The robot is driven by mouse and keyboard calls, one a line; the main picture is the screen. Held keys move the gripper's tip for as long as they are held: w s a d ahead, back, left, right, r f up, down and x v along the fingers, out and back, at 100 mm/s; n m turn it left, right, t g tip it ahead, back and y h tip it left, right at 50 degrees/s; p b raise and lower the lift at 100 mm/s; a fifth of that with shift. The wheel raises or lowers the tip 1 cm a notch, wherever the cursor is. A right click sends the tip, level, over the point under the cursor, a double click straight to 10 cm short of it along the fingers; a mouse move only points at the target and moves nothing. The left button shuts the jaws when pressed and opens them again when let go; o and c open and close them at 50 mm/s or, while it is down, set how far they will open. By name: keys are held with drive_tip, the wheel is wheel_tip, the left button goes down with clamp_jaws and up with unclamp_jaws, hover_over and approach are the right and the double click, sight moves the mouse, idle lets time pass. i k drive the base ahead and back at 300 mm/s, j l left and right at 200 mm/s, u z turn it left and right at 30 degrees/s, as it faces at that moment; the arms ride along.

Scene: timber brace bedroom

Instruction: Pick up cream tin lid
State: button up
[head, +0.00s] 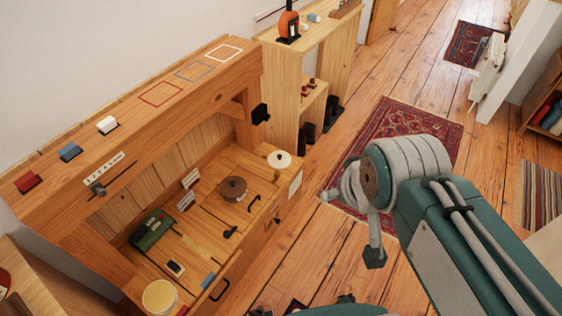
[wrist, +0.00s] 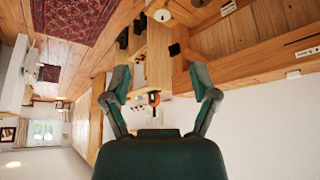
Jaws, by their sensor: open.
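A cream round lid (head: 279,159) with a small knob sits at the far right end of the desk's work surface. A similar pale disc (wrist: 162,15) shows at the top edge of the wrist view. A cream round tin (head: 160,297) stands at the near left end of the same surface. My gripper (wrist: 161,82) is open, with its two fingers spread wide and nothing between them. It is held in the air to the right of the desk, well apart from the lid. In the head view, its fingers are hard to make out beside my arm.
On the desk are a brown round lid (head: 233,188), a green box (head: 151,229) and a phone-like object (head: 175,268). The upper shelf holds coloured blocks and square outlines. A wooden shelf unit (head: 318,62) stands beyond. A red rug (head: 405,118) lies on open floor.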

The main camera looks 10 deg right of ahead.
sight(279, 159)
drive_tip(key=u, duration=1.95)
drive_tip(key=k+l, duration=0.1)
drive_tip(key=l, duration=0.35)
drive_tip(key=k+l+u, duration=0.1)
drive_tip(key=l, duration=0.35)
drive_tip(key=k+l, duration=0.1)
drive_tip(key=l, duration=0.35)
drive_tip(key=l+u, duration=0.1)
drive_tip(key=l, duration=0.4)
drive_tip(key=k+l+u, duration=0.15)
drive_tip(key=l, duration=0.35)
drive_tip(key=l+u, duration=0.1)
drive_tip(key=l, duration=0.45)
drive_tip(key=k+l+u, duration=0.15)
drive_tip(key=l, duration=0.3)
drive_tip(key=i+l+u, duration=0.1)
drive_tip(key=l, duration=0.5)
drive_tip(key=i+l+u, duration=0.1)
drive_tip(key=l, duration=0.55)
